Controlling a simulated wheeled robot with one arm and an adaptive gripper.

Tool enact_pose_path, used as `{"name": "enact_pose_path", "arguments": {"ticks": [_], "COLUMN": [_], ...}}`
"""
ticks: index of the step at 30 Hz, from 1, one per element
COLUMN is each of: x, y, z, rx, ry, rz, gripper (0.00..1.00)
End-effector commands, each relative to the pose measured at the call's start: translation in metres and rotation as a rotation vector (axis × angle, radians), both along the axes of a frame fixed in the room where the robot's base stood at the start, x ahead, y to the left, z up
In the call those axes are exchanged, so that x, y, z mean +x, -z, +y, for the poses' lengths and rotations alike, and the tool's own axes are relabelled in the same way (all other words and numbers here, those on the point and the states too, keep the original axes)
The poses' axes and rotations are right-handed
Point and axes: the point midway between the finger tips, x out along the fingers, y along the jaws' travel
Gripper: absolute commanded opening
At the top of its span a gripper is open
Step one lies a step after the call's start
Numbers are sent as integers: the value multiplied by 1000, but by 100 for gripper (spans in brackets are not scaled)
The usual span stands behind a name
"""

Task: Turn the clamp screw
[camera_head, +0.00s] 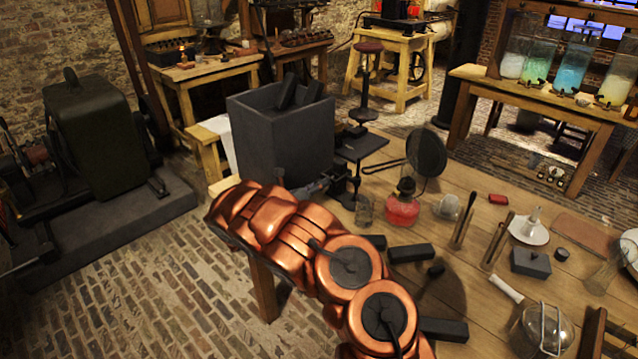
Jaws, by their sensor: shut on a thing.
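A small dark metal clamp (351,186) stands at the near left part of the wooden workbench, beside a black stand plate (361,146). My copper arm reaches across the view from the bottom. My gripper (322,184) shows as a small grey part just beyond the arm, at the left side of the clamp. It is shut on the clamp screw, but the arm, shadow and small size hide most of the fingers and the screw. I cannot tell how far the screw is turned.
A large dark grey box (283,135) stands close behind my gripper. A red-based lamp (402,208), a glass (364,211) and a round black pan (426,153) are right of the clamp. Black blocks (411,253) lie near my arm. The bench's right side is crowded.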

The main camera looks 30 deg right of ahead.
Motion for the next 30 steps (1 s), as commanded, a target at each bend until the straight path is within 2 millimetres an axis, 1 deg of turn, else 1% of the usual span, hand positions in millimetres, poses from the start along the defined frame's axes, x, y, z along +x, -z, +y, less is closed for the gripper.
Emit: {"name": "enact_pose_path", "arguments": {"ticks": [6,18,19,26,30], "x": [0,0,0,0,0], "y": [-1,-1,-1,0,0], "z": [0,0,0,0,0], "rx": [-8,-10,-9,-9,-9], "ry": [1,-1,0,0,0], "rz": [34,39,38,39,38], "gripper": [0,0,36,60,61]}}
